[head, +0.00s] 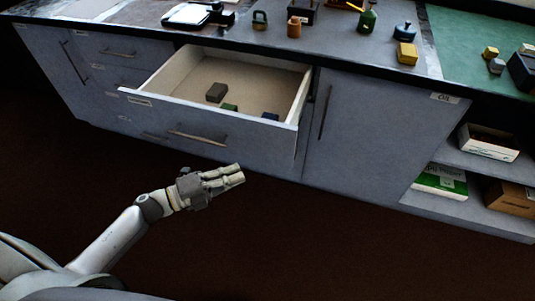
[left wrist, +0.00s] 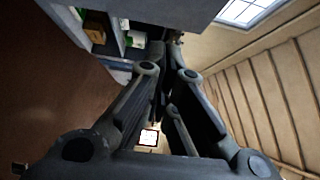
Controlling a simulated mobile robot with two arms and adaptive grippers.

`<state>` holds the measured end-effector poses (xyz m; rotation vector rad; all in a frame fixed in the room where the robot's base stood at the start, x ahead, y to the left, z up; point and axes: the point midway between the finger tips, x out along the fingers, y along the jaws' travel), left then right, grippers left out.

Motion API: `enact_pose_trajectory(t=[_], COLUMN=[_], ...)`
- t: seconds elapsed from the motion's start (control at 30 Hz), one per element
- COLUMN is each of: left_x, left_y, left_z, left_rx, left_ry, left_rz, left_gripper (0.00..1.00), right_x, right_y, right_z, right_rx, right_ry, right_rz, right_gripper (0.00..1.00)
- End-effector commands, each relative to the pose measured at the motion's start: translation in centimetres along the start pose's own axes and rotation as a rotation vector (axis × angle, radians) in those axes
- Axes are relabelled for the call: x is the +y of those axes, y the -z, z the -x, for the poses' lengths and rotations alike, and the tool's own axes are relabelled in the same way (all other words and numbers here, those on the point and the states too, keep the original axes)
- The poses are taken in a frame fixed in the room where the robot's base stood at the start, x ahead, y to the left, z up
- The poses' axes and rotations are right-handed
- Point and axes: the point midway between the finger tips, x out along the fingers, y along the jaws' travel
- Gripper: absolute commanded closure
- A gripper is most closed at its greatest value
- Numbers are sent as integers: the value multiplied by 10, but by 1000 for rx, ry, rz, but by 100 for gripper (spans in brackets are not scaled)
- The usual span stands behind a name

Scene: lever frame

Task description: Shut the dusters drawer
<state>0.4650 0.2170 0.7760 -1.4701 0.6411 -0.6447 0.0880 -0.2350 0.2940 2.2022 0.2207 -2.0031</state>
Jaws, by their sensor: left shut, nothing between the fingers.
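The dusters drawer (head: 200,125) stands pulled open from the grey cabinet in the head view. Its front carries a long bar handle (head: 198,136) and a small label too blurred to read. Inside lie a dark brown block (head: 217,92), a green block (head: 229,107) and a dark blue block (head: 270,116). My left gripper (head: 238,173) is in front of and below the drawer front, apart from it, with its fingers together and empty. In the left wrist view its fingers (left wrist: 172,50) reach away from the camera. My right gripper is in neither view.
The worktop (head: 335,42) above holds several small items, including a green bottle (head: 367,20) and a yellow block (head: 407,53). A closed cabinet door (head: 365,125) is right of the drawer. Open shelves (head: 440,200) with boxes stand farther right. The dark floor in front is clear.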

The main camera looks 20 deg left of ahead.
Motion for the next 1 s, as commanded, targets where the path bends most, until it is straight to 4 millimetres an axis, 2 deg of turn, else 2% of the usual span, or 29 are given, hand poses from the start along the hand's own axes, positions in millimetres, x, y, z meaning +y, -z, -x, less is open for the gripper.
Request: enact_pose_trajectory(t=[0.1, 0.33, 0.4, 0.6, 1.0], left_x=[-1, -1, 2, 2, 1], left_y=[-1, -2, -12, -26, -30], left_z=[-28, -76, -82, -96, -99], left_rx=[-1, -3, -5, -4, -4], left_ry=[4, 4, 1, 0, 0], left_rz=[0, 1, -1, 2, 4], left_gripper=[100, 100, 100, 100, 100], right_x=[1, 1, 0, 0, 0], right_y=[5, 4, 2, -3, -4], right_z=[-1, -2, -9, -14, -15], right_rx=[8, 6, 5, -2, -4], right_ry=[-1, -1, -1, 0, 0], right_rz=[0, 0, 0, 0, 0], right_gripper=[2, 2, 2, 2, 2])
